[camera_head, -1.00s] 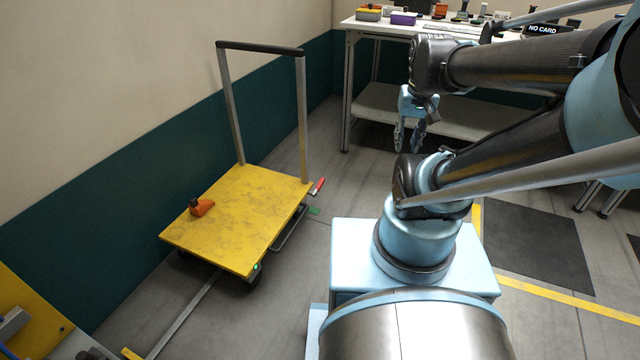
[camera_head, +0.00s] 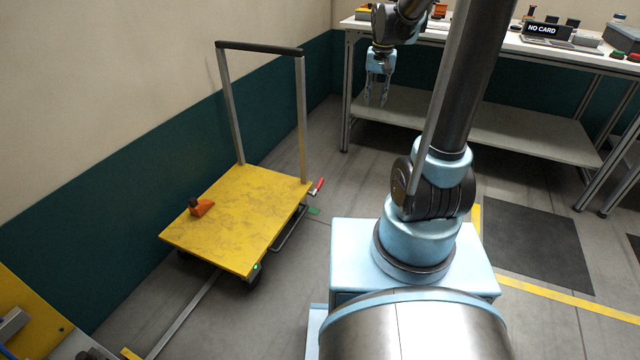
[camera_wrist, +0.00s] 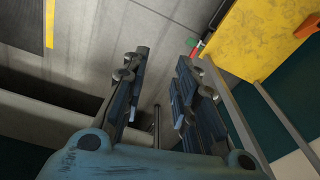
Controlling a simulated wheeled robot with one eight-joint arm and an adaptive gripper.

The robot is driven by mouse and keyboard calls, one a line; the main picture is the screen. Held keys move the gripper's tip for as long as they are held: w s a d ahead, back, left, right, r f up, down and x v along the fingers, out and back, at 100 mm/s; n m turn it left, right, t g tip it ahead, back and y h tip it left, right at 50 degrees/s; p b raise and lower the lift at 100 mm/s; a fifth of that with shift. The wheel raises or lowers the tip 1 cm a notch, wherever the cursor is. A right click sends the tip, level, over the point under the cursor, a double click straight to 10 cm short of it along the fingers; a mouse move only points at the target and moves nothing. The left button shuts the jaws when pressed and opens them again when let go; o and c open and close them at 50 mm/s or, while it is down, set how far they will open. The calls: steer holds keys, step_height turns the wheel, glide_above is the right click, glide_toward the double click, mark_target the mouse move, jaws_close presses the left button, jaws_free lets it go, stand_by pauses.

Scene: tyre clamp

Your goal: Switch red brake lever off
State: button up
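The red brake lever (camera_head: 318,186) sticks out at the right side of the yellow cart (camera_head: 240,215), near the foot of its right handle post. In the wrist view the red lever (camera_wrist: 197,48) shows at the edge of the yellow deck (camera_wrist: 262,36), just beyond the right finger. My gripper (camera_head: 376,102) hangs in front of the workbench, to the right of the cart handle and above the lever, well apart from it. In the wrist view my gripper (camera_wrist: 160,85) has its fingers apart with nothing between them.
An orange tool (camera_head: 202,207) lies on the cart deck. A workbench (camera_head: 510,45) with a lower shelf (camera_head: 500,130) and many items stands behind my arm. The cart's handle (camera_head: 258,47) rises at its back. Floor between cart and bench is clear.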

steer(key=w+a+f, duration=0.5)
steer(key=w+f, duration=0.1)
steer(key=w, duration=0.4)
steer(key=m+g, duration=0.1)
steer(key=m, duration=0.1)
glide_above(320, 182)
step_height(320, 182, down, 36)
step_height(320, 182, down, 16)
steer(key=shift+c, duration=0.6)
jaws_close()
